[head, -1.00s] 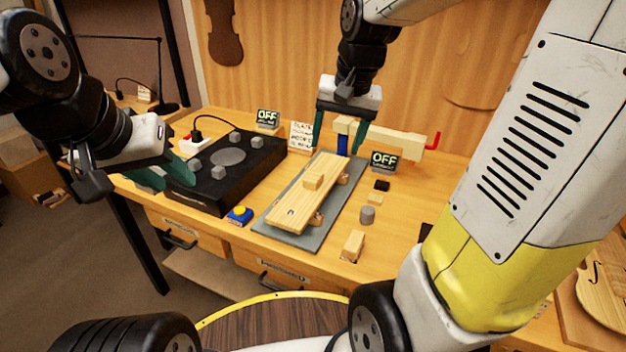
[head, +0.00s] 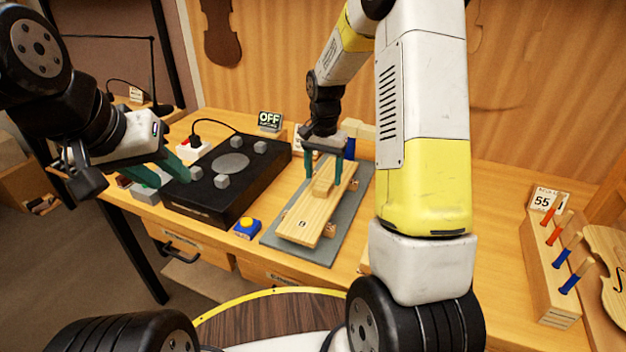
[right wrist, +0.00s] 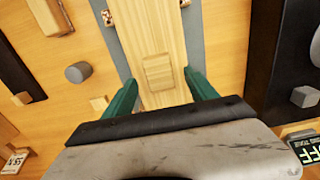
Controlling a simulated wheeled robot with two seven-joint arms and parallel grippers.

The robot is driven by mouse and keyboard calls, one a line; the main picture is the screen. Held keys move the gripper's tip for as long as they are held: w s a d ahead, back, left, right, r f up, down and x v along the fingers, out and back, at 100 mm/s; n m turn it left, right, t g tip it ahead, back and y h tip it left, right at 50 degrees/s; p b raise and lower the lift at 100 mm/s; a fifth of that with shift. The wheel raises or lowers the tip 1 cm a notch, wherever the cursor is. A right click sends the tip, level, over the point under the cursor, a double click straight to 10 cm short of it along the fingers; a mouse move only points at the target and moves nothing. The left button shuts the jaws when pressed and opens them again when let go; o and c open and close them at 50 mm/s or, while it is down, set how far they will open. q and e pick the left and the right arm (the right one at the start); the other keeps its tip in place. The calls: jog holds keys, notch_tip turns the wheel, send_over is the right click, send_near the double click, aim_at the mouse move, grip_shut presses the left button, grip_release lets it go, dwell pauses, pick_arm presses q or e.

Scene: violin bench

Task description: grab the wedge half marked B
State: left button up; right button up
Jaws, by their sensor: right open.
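A long pale wooden board (head: 308,212) lies on a grey mat (head: 349,222). It bears a dark mark near its front end, too small to read for sure. A small wooden block (head: 323,187) sits on top of the board; the block also shows in the right wrist view (right wrist: 158,71). My right gripper (head: 322,181) is open, its green fingers on either side of the board and block. In the right wrist view the gripper (right wrist: 160,78) is empty, with the board between its fingers. My left gripper (head: 172,183) is open and empty, left of the black box.
A black box (head: 205,190) with a grey disc and several grey knobs stands left of the mat. A tool rack (head: 550,270) and violin body (head: 605,270) are at right. My right arm hides bench behind it.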

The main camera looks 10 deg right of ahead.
jog(key=shift+f, duration=1.2)
grip_shut()
jog(key=shift+r, duration=0.15)
